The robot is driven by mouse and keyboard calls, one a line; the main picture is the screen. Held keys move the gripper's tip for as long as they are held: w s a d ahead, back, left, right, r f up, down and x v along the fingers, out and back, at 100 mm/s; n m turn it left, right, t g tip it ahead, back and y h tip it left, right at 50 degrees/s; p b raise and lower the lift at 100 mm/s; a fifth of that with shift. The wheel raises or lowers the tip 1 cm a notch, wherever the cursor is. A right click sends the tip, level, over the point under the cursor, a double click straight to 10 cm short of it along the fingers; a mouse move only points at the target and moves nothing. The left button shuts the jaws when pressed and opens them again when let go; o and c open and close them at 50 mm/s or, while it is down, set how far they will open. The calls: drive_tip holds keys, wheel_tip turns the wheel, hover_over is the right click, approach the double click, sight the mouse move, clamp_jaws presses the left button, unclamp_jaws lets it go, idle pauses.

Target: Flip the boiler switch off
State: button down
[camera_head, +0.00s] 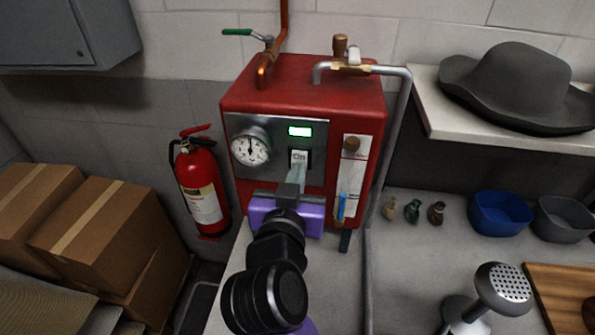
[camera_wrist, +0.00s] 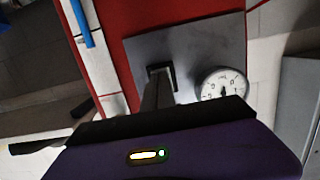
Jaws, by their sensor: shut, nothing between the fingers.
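The red boiler (camera_head: 303,92) stands on the counter with a grey control panel on its front. The boiler switch (camera_head: 299,156) is a light rocker marked "On" in a dark frame, below a lit green indicator (camera_head: 300,131). My gripper (camera_head: 297,172) is shut and empty, its fingertips at the lower part of the switch. In the wrist view the shut fingers (camera_wrist: 158,84) reach to the dark switch frame (camera_wrist: 153,69) and hide most of the switch. I cannot tell whether they touch it.
A round gauge (camera_head: 250,147) is left of the switch, and it also shows in the wrist view (camera_wrist: 223,84). A sight glass with a blue column (camera_head: 342,206) is to the right. A fire extinguisher (camera_head: 202,187) and cardboard boxes (camera_head: 103,221) stand at left. A pipe (camera_head: 398,130) runs down the right side.

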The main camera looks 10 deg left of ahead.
drive_tip(key=b, duration=0.2)
drive_tip(key=f+t+b, duration=0.1)
drive_tip(key=b, duration=0.2)
drive_tip(key=shift+w+d, duration=0.1)
drive_tip(key=shift+w, duration=0.2)
drive_tip(key=t+b, duration=0.1)
drive_tip(key=b, duration=0.5)
drive_tip(key=shift+w+d+f+t, duration=0.1)
drive_tip(key=shift+w+f+t, duration=0.1)
drive_tip(key=shift+t, duration=0.2)
drive_tip(key=shift+r, duration=0.4)
